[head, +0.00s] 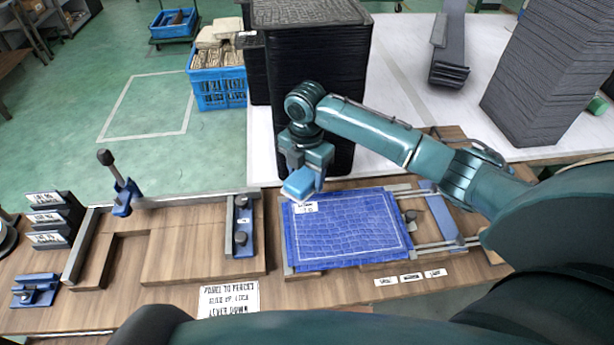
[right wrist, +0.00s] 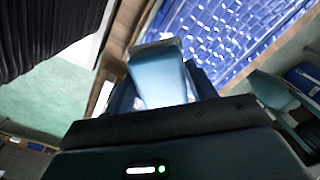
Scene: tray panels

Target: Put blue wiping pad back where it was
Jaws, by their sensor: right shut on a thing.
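My right gripper (head: 304,172) is shut on the light blue wiping pad (head: 299,186) at the upper left corner of the blue panel (head: 345,232). In the right wrist view the pad (right wrist: 158,78) sticks out from between the jaws, with the blue panel (right wrist: 235,35) behind it. The pad is tilted; I cannot tell whether it touches the panel or hangs just above it. A small white label (head: 305,208) shows right below the pad. My left gripper is not in view.
A wooden fixture with a lever clamp (head: 121,196) stands on the left of the bench. A small blue holder (head: 36,290) sits at the far left. Tall dark stacked trays (head: 315,75) rise close behind my right gripper. A white sign (head: 229,299) lies at the front.

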